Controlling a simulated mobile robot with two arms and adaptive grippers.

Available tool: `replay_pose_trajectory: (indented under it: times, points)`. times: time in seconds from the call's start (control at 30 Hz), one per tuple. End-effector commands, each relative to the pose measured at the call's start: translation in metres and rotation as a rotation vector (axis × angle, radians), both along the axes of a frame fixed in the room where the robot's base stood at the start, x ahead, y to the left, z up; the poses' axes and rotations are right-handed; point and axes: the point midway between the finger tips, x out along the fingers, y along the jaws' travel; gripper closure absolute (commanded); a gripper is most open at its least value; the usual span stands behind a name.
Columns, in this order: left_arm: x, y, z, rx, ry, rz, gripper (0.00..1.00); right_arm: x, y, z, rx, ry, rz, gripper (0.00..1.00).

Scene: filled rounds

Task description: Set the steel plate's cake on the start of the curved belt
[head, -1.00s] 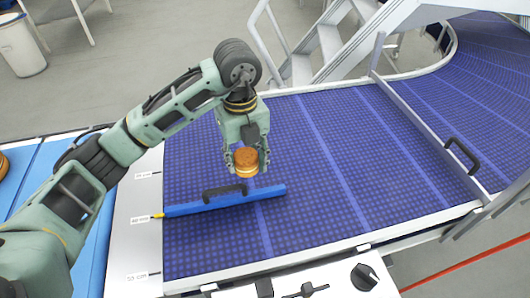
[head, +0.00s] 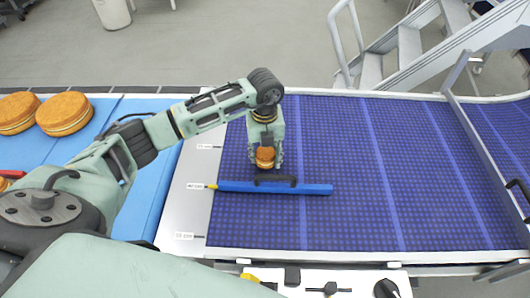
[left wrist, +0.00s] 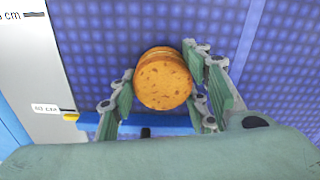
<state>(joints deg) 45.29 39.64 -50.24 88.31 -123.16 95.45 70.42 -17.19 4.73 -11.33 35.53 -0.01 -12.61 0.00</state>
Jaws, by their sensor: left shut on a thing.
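My left gripper (head: 265,160) is shut on a small round golden-brown cake (head: 265,154) with a pale filling. The cake is over the purple-blue belt (head: 345,150), just behind the blue bar. I cannot tell whether it touches the belt. In the left wrist view the cake (left wrist: 163,84) sits between the fingers of the left gripper (left wrist: 160,92). The steel plate (head: 193,195) runs along the belt's left edge, with cm labels and no cake on it in view. My right gripper is not in view.
A blue bar (head: 235,187) with a black handle lies across the belt in front of the cake. A grey rail (head: 482,137) crosses the belt at the right. Several larger cakes (head: 64,113) lie on the light blue surface (head: 110,115) at the left. The belt's middle is clear.

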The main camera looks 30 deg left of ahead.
Motion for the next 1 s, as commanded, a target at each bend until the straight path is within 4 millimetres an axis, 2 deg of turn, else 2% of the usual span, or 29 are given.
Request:
replay_pose_trajectory:
  times: [0.1, 0.47, 0.5, 0.7, 1.0]
  points:
    - [0.000, -0.001, -0.009, -0.001, -0.001, 0.000, 0.68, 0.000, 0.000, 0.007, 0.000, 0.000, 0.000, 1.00]
    - [0.001, -0.001, -0.016, 0.000, -0.003, -0.001, 0.68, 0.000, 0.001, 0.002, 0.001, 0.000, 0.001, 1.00]
    - [0.001, -0.001, -0.016, 0.000, -0.002, -0.001, 0.56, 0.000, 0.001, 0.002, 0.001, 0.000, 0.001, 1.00]
    - [0.000, 0.000, -0.015, 0.000, -0.001, -0.001, 0.38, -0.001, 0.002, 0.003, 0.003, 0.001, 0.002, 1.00]
    - [0.000, 0.000, -0.014, 0.000, -0.002, 0.000, 0.38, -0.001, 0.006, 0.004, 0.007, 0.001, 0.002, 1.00]
